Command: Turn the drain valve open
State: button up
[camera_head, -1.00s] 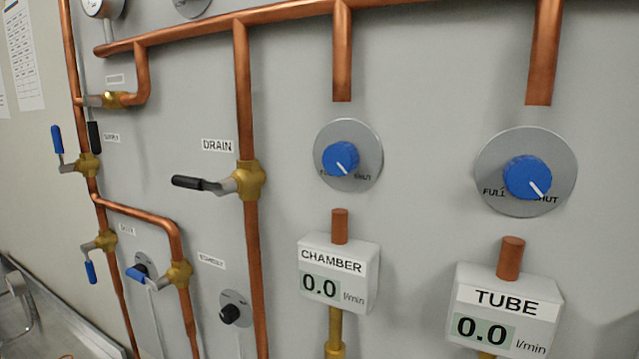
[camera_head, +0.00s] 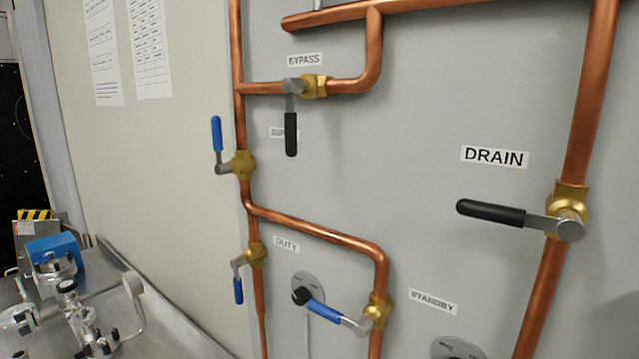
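The drain valve (camera_head: 568,212) is a brass body on a vertical copper pipe at the right of the head view. Its black-sleeved lever (camera_head: 491,212) points left, across the pipe. The DRAIN label (camera_head: 495,157) is on the grey panel above the lever. My gripper is not in view, and nothing touches the lever.
The bypass valve (camera_head: 313,86) has a black lever hanging down. A metal bench (camera_head: 160,325) with lab fittings stands at lower left.

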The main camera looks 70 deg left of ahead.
aim_at(568, 226)
jog(key=u, duration=1)
jog(key=k+z, duration=0.25)
jog(key=i, duration=0.1)
